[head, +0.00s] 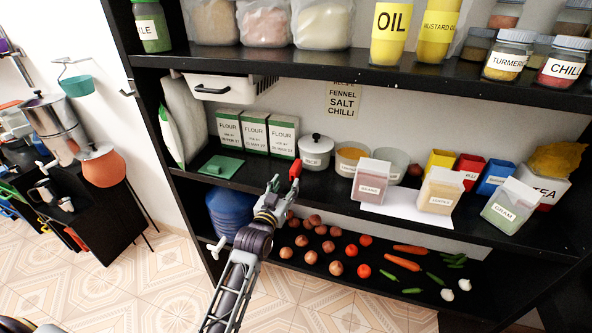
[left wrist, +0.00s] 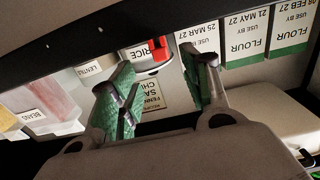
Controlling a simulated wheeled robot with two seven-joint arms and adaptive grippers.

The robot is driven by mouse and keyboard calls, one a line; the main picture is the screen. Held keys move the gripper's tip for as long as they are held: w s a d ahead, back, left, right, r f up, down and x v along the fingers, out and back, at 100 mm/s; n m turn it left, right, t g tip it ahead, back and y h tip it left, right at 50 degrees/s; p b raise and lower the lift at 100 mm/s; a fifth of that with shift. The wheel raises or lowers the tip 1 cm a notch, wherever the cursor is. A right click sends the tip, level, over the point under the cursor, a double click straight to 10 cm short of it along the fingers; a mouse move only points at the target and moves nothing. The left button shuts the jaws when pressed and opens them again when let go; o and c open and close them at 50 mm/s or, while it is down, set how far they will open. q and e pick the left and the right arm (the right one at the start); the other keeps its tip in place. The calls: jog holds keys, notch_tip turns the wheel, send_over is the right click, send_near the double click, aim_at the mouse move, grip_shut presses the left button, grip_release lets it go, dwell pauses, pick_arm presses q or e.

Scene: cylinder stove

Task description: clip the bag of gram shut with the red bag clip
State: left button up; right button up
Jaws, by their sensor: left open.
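The bag of gram (head: 508,207) is a clear bag with green contents and a GRAM label, at the right front of the middle shelf. The red bag clip (head: 295,169) is at my left gripper's tips in front of the white rice pot. It also shows in the left wrist view (left wrist: 160,49), beyond and between the fingers. My left gripper (head: 283,183) is open, its green-padded fingers (left wrist: 158,67) apart. I cannot tell whether a finger touches the clip. My right gripper is in neither view.
Flour boxes (head: 284,136) and the rice pot (head: 316,152) stand behind the gripper. The upper shelf (head: 350,68) overhangs. Vegetables (head: 400,262) lie on the shelf below.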

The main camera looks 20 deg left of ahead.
aim_at(292, 172)
pick_arm(q)
jog(key=shift+w+d, duration=0.1)
jog(key=shift+w, duration=2.5)
jog(key=shift+w+r+p, duration=0.1)
jog(key=shift+w+p, duration=0.5)
jog(key=shift+w, duration=2)
jog(key=c, duration=0.9)
